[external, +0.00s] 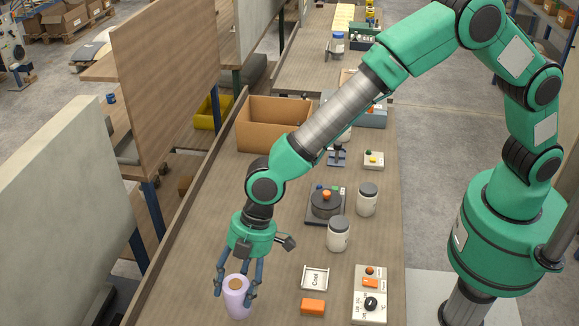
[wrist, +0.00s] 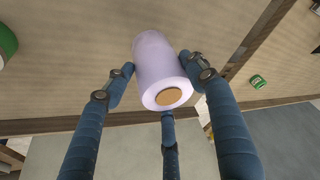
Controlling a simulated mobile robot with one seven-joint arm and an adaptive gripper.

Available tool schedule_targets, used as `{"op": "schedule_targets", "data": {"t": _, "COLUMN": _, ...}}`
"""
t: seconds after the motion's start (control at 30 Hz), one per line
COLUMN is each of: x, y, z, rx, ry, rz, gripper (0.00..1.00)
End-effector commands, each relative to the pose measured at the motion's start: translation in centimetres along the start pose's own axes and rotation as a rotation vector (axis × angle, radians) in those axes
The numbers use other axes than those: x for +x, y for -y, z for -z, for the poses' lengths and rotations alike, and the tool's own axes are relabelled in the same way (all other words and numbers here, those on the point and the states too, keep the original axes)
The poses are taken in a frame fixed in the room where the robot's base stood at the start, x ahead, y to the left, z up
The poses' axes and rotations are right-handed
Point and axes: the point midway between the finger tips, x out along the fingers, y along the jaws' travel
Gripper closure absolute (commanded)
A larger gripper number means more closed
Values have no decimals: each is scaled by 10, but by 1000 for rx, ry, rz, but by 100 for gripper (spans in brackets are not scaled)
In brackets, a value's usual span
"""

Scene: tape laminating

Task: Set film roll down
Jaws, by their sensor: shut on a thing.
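The film roll (external: 237,299) is a pale lilac cylinder with an orange-brown core. It stands roughly upright at the near left end of the bench (external: 185,245). My gripper (external: 238,284) is above and around it, with its blue fingers shut on the roll's sides. In the wrist view the roll (wrist: 160,62) sits between the fingers of my gripper (wrist: 163,85), with its core end facing the camera. I cannot tell whether the roll's lower end touches the bench top.
Right of the roll are a white tray marked "Cast" (external: 315,278), an orange block (external: 312,307) and a control box (external: 370,294). Two lidded jars (external: 338,234) and a round dark device (external: 326,203) stand farther back. A cardboard box (external: 273,124) is behind. Bare bench lies left of the roll.

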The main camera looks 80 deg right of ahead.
Motion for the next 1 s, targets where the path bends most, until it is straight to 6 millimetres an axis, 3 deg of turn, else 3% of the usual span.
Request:
{"op": "schedule_targets", "data": {"t": 0.4, "x": 19, "y": -21, "z": 36, "rx": 0, "ry": -1, "rz": 0, "gripper": 81}}
{"op": "schedule_targets", "data": {"t": 0.83, "x": 21, "y": -22, "z": 38, "rx": 0, "ry": -1, "rz": 0, "gripper": 81}}
{"op": "schedule_targets", "data": {"t": 1.0, "x": 33, "y": -22, "z": 32, "rx": 1, "ry": 1, "rz": 0, "gripper": 81}}
